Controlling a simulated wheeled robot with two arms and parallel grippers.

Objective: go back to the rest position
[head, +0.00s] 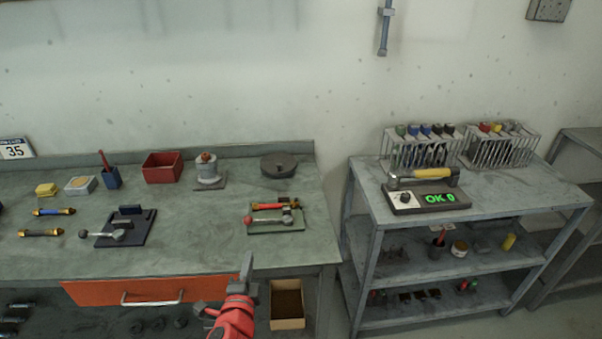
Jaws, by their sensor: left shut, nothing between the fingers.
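My left gripper (246,274) shows at the bottom centre, dark grey on a red wrist. It is shut and empty, in front of the workbench's front edge, just right of the orange drawer. My right gripper is out of the picture. The green-grey workbench (200,215) fills the left side. On it, a grey block with a red-handled tool and a red-knobbed lever (275,218) lies near the right front. A dark fixture with a lever (125,228) sits left of it.
A red bin (163,168), a grey pot (207,170) and a dark round disc (278,165) stand at the bench's back. A grey shelf cart (510,200) on the right carries a torque tester reading OK (440,198). A cardboard box (287,305) is below the bench.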

